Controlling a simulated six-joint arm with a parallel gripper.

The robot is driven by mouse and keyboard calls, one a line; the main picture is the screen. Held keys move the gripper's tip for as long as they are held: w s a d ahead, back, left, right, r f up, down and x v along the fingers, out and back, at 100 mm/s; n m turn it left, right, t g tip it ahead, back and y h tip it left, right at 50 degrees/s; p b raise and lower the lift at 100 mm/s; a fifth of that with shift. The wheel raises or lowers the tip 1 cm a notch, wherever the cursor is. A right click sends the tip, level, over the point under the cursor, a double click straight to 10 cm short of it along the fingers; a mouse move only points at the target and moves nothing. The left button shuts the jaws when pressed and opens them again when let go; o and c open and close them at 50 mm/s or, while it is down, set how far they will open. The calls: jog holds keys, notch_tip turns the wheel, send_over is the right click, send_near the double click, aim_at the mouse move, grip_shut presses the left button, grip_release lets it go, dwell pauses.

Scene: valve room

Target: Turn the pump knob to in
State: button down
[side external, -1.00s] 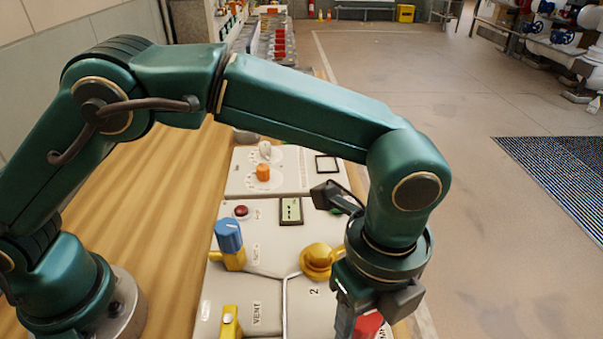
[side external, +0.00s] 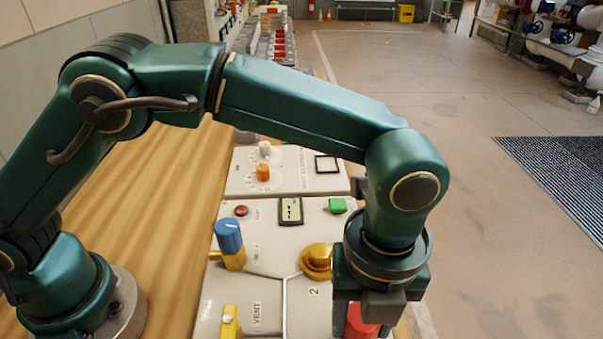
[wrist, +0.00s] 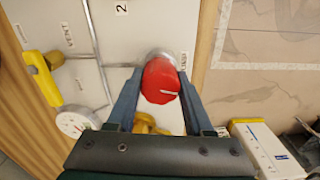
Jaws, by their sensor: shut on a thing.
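The red knob (wrist: 160,82) stands on the pale panel (wrist: 112,40), with a white line on its top pointing right in the wrist view. My gripper (wrist: 160,74) is shut on it, one finger on each side. A small label (wrist: 183,60) beside the knob is partly covered by a finger, and I cannot read it fully. In the side external view the red knob (side external: 361,320) shows only partly below my wrist, and my fingertips are hidden.
Near the held knob are a yellow round knob (side external: 316,259) and a green button (side external: 337,206). A blue-topped valve (side external: 229,240), a yellow lever (side external: 229,321) and a small display (side external: 290,210) sit to the left. A white gauge (wrist: 74,122) is near the panel's edge.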

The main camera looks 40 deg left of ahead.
jog(key=shift+r, duration=0.1)
jog(key=shift+c, duration=1.4)
grip_release()
jog(key=shift+r, duration=2.55)
